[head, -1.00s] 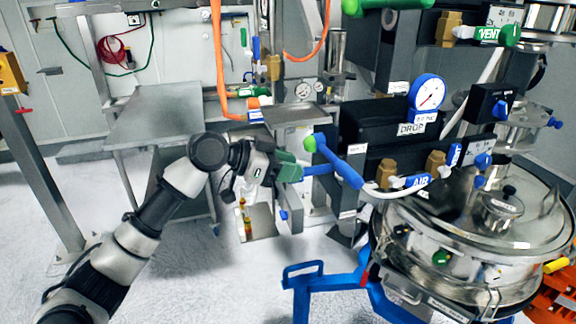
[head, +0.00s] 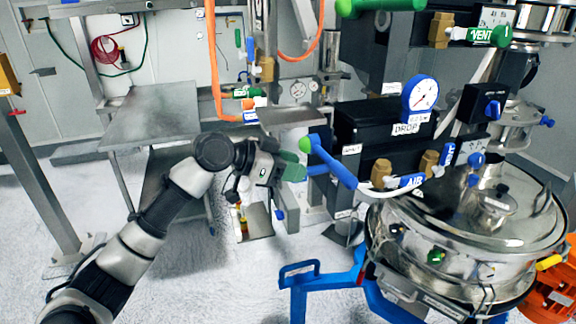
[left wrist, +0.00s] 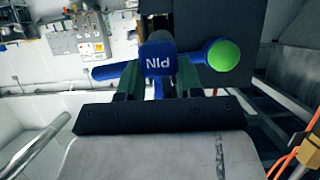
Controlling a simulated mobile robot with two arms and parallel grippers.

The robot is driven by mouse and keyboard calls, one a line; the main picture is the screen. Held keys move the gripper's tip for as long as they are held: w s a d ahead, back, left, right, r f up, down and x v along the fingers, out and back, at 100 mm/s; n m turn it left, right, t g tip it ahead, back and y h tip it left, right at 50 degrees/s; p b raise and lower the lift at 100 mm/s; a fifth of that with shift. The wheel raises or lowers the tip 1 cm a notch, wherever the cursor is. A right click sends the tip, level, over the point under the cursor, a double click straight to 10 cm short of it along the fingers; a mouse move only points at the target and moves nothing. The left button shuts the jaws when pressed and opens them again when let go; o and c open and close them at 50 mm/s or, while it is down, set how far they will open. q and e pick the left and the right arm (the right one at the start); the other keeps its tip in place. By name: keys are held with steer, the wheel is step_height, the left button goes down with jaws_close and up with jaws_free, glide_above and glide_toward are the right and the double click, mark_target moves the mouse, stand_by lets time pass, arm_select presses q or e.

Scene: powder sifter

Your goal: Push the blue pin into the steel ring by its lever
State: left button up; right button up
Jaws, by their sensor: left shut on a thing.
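The blue pin (left wrist: 159,64), marked "PIN", fills the middle of the left wrist view; the lettering is upside down there. Its blue lever (head: 334,166) ends in a green ball (head: 305,144), which also shows at right in the left wrist view (left wrist: 223,54). My left gripper (head: 296,168) has its green fingers shut on the blue pin, one on each side in the left wrist view (left wrist: 158,82). A short blue length (head: 318,170) shows between the fingers and the lever in the head view. I cannot make out the steel ring for sure. My right gripper is not in view.
Black boxes (head: 375,130) with a gauge (head: 420,98) stand just right of the lever. A large steel vessel (head: 470,225) on a blue frame (head: 325,282) is at lower right. A steel table (head: 150,115) stands behind my left arm. Open floor lies in front.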

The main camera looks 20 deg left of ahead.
mark_target(319, 166)
arm_select(q)
steer(key=shift+w+d+p, duration=0.25)
steer(key=shift+w+d, duration=0.25)
steer(key=shift+d, duration=0.25)
steer(key=shift+w+d+p, duration=0.2)
steer(key=shift+w+d, duration=0.3)
steer(key=shift+d, duration=0.25)
steer(key=o, duration=1.1)
steer(key=shift+c, duration=0.2)
steer(key=shift+a, duration=0.15)
steer(key=b+v, duration=0.4)
steer(key=v, duration=0.6)
steer(key=shift+s+a+r, duration=0.15)
steer(key=shift+s+r, duration=0.05)
steer(key=shift+c, duration=0.3)
